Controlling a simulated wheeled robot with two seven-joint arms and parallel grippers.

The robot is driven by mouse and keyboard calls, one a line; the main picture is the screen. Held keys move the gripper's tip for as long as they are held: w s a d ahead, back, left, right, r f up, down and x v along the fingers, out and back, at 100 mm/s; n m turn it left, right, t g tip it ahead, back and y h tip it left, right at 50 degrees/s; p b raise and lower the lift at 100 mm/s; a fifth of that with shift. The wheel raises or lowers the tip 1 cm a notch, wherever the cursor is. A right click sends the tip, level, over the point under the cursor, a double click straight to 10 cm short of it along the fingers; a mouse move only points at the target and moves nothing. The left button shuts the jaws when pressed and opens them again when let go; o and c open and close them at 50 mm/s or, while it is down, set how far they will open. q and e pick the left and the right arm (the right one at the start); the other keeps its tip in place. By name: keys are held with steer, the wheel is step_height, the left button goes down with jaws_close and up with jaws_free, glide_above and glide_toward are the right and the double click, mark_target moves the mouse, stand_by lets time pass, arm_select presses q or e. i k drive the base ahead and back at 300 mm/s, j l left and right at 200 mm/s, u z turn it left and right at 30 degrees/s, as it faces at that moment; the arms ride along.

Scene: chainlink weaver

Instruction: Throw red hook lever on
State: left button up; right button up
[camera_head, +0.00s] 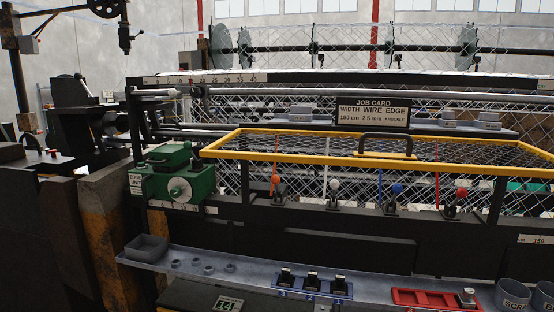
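A row of small levers stands on the dark front beam of the machine, below the yellow guard frame. The rightmost one, the red hook lever (460,193), has a reddish knob with a pale top and a dark base. A thin red rod stands just left of it. To its left are the blue-knobbed lever (397,189), the white-knobbed lever (335,184) and the orange-knobbed lever (275,179). The knobs all stand up above their bases; the exact tilt of the red one is too small to tell. Neither of my grippers is in view.
The yellow guard frame (300,147) with a black handle spans above the levers. A green edge unit (172,176) sits left. A grey shelf (225,263) below holds a blue switch block (313,287), a red tray (425,297) and round bins (513,293).

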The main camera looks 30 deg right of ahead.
mark_target(462, 193)
steer(key=z, duration=1.6)
